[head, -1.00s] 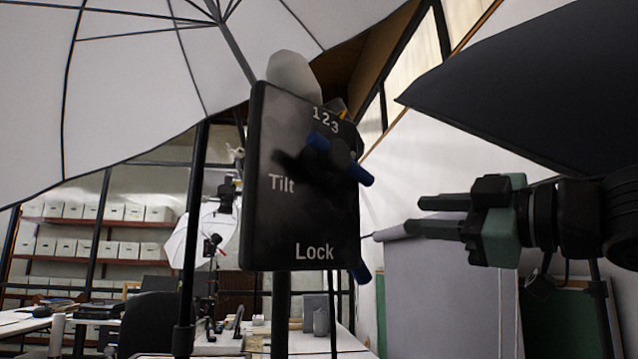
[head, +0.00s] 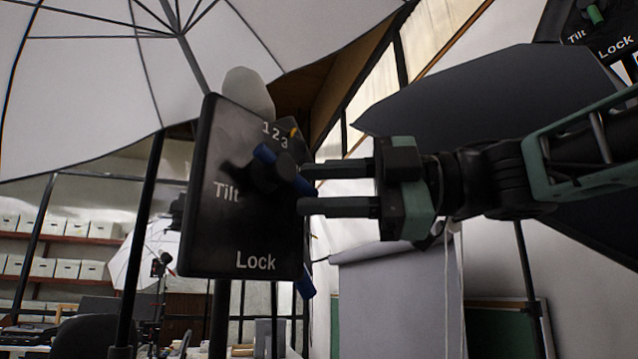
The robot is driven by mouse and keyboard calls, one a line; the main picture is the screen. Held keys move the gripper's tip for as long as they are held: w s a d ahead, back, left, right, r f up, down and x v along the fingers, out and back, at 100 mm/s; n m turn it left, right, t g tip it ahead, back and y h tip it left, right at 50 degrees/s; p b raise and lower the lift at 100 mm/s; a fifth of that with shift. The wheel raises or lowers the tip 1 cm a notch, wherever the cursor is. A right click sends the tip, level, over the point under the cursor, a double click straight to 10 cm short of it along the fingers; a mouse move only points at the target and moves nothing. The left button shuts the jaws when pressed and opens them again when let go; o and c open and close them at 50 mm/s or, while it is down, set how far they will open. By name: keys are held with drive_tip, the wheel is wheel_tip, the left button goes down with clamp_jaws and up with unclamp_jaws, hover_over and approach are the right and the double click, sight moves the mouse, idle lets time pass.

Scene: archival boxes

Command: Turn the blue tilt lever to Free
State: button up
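A black panel (head: 215,235) with the words Tilt and Lock and the numbers 1 2 3 stands at the middle left in the head view. The blue tilt lever (head: 265,153) is on its upper part, on a dark hub, slanting from upper left to lower right. The word Free is not readable. My gripper (head: 302,188) comes in from the right with its two dark fingers apart, one above the other. Its fingertips are at the panel's right edge, and the lever's lower right end shows between them. I cannot tell whether they touch it.
A second panel (head: 609,22) with a green lever is at the top right, also marked Tilt and Lock. Another blue piece (head: 306,285) juts out at the first panel's lower right edge. White and dark umbrellas surround the panel. Shelves of boxes stand at the far left.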

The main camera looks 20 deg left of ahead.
drive_tip(key=shift+s+a, duration=0.1)
drive_tip(key=shift+a, duration=0.3)
clamp_jaws()
drive_tip(key=n+h+p, duration=0.1)
drive_tip(key=p, duration=0.1)
drive_tip(key=r+n+h+p, duration=0.1)
drive_tip(key=p, duration=0.2)
drive_tip(key=shift+r+n+t, duration=0.25)
drive_tip(key=shift+n+t, duration=0.05)
drive_tip(key=shift+n, duration=0.1)
unclamp_jaws()
